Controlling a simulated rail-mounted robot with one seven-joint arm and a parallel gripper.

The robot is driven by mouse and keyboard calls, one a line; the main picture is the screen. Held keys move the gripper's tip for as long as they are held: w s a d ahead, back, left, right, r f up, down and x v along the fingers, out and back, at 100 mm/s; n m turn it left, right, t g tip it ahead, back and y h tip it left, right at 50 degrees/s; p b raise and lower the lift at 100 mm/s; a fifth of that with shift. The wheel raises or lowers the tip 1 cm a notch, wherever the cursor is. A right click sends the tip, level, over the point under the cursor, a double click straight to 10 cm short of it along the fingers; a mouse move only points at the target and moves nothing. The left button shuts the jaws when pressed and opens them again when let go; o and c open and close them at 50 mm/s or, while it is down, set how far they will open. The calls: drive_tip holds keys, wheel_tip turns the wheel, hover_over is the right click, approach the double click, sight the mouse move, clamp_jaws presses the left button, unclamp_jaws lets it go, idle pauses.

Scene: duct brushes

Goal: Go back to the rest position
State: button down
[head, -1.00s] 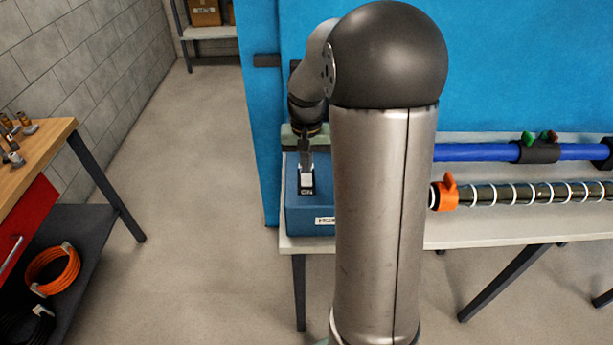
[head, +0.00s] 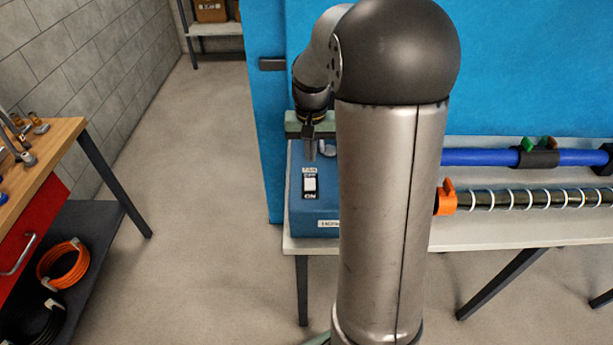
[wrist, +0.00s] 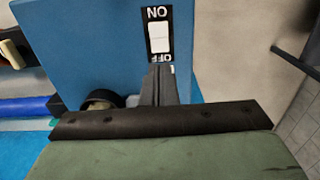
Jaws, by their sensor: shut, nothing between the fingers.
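My gripper (head: 309,148) is shut and empty. In the head view it is just behind and above a rocker switch (head: 310,184) on top of the blue box (head: 320,222). The switch is white on a black plate marked ON and OFF, with ON at the near end. In the wrist view my gripper (wrist: 160,75) shows from its base, with its tips near the OFF end of the switch (wrist: 158,36). I cannot tell whether the tips touch the box (wrist: 90,50). My arm hides the box's right part in the head view.
The box stands on a white table (head: 470,235). A blue pipe (head: 480,157) and a ribbed dark hose with an orange clamp (head: 447,197) lie to the right. A blue wall panel (head: 520,70) stands behind. A wooden workbench (head: 60,140) is at left, with open floor between.

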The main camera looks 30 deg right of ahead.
drive_tip(key=s+a+r+n, duration=0.1)
drive_tip(key=s+a+n, duration=0.1)
drive_tip(key=s+a, duration=0.4)
drive_tip(key=s+a+r+n+t, duration=0.1)
drive_tip(key=s+a+n, duration=0.2)
drive_tip(key=s+a, duration=0.4)
drive_tip(key=s, duration=0.8)
drive_tip(key=shift+s+a, duration=0.25)
drive_tip(key=shift+a, duration=0.05)
